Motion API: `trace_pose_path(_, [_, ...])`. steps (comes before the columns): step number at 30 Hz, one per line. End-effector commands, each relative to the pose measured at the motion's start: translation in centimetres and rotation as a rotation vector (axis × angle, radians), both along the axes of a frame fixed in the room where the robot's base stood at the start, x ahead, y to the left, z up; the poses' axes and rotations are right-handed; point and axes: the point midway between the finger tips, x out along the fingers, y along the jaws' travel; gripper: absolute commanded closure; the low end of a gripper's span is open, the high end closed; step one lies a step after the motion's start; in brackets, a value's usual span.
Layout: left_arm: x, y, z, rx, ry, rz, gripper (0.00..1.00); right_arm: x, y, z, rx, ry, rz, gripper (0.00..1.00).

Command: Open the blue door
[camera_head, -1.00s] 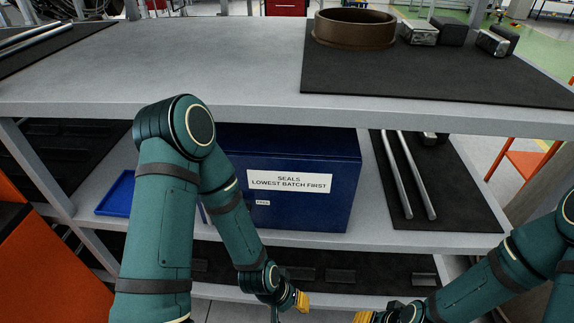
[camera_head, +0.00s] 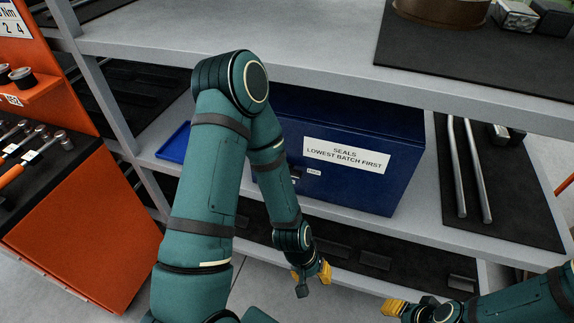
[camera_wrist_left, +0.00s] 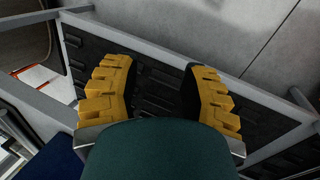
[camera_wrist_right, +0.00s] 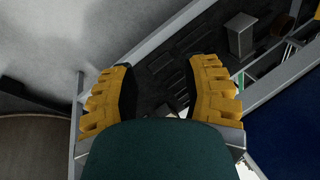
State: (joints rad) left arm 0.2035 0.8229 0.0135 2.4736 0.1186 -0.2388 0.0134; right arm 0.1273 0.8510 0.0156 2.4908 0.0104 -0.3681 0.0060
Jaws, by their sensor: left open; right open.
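The blue door is the front of a dark blue cabinet (camera_head: 385,183) on the middle shelf in the head view. It looks shut and bears a white label reading "SEALS LOWEST BATCH FIRST" (camera_head: 346,156). My left forearm hides the cabinet's left part. My left gripper (camera_head: 312,276) is open and empty, below and in front of the cabinet; its yellow fingers also show apart in the left wrist view (camera_wrist_left: 160,88). My right gripper (camera_head: 393,308) is at the bottom edge of the head view, right of the left one; its fingers are open and empty in the right wrist view (camera_wrist_right: 162,88).
A blue tray (camera_head: 174,142) lies left of the cabinet. Metal rods (camera_head: 472,170) lie on a black mat at its right. The upper shelf (camera_head: 300,50) overhangs the cabinet. An orange tool cart (camera_head: 100,235) stands at the left. Floor shows below the shelves.

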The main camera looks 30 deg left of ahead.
Motion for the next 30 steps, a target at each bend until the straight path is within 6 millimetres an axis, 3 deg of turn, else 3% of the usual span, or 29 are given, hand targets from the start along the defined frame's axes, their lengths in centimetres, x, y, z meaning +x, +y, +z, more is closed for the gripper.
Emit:
trace_pose_path(3, [-1.8, 3.6, -1.2, -0.048, 0.214, 0.257, 0.57, -0.2, 0.0, -1.3, 0.000, 0.003, 0.003, 0.53])
trace_pose_path(8, [-3.6, 6.5, -0.6, -0.243, 0.504, 0.655, 0.57, -0.4, 0.1, -2.7, 0.001, 0.007, 0.008, 0.53])
trace_pose_path(11, [-3.2, 8.1, 0.7, -0.430, 0.633, 0.893, 0.57, -0.5, 0.1, -3.5, 0.003, 0.010, 0.012, 0.53])
trace_pose_path(15, [-0.9, 11.7, 3.3, -0.766, 0.721, 1.201, 0.57, -0.7, 0.1, -4.7, 0.003, 0.014, 0.015, 0.53])
trace_pose_path(20, [2.0, 19.1, 7.2, -1.211, 0.656, 1.474, 0.57, -0.8, 0.2, -6.0, 0.004, 0.018, 0.020, 0.53])
trace_pose_path(24, [2.5, 26.2, 10.7, -1.537, 0.495, 1.594, 0.57, -1.0, 0.2, -6.8, 0.005, 0.020, 0.022, 0.53])
trace_pose_path(27, [2.0, 29.7, 12.5, -1.683, 0.388, 1.624, 0.57, -1.0, 0.2, -7.1, 0.005, 0.022, 0.024, 0.53])
trace_pose_path(30, [1.7, 31.5, 13.6, -1.759, 0.323, 1.630, 0.57, -1.0, 0.2, -7.2, 0.006, 0.022, 0.024, 0.53])
